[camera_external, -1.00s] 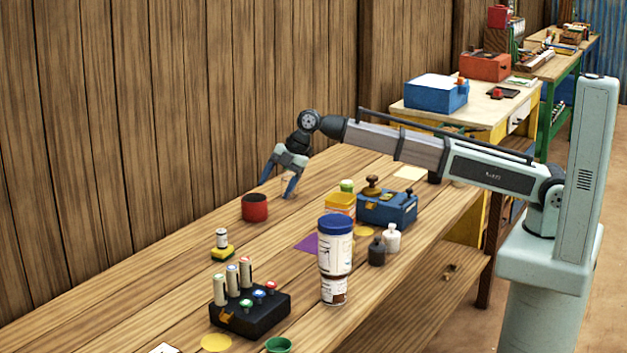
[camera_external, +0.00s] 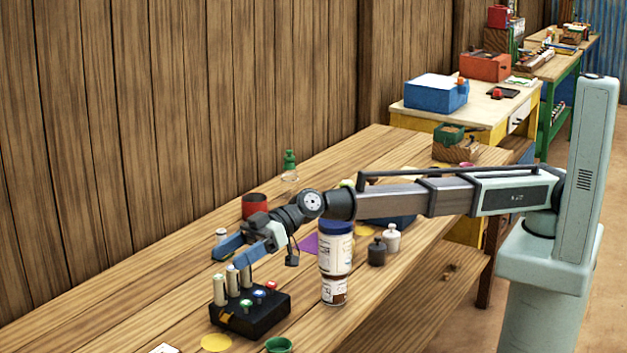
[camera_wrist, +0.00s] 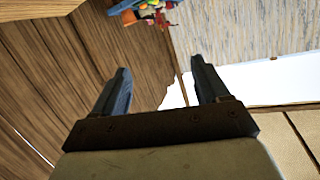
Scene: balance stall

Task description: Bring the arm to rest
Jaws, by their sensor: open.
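My gripper (camera_external: 230,254) is open and empty, with its two blue fingers spread apart. In the external view it is above the table, over the back of the black block (camera_external: 262,315) with white cylinders and coloured knobs. The fingers point left. In the wrist view my gripper (camera_wrist: 160,88) shows both fingers apart with nothing between them. My arm reaches left across the table from its column. It hides much of the blue box (camera_external: 400,221) behind it.
A white jar with a blue lid (camera_external: 335,250) stands near my forearm. A red cup (camera_external: 254,206) and a clear bottle with a green top (camera_external: 290,172) stand behind the gripper. Two small bottles, dark (camera_external: 376,252) and white (camera_external: 392,238), stand right. The table's left front is mostly clear.

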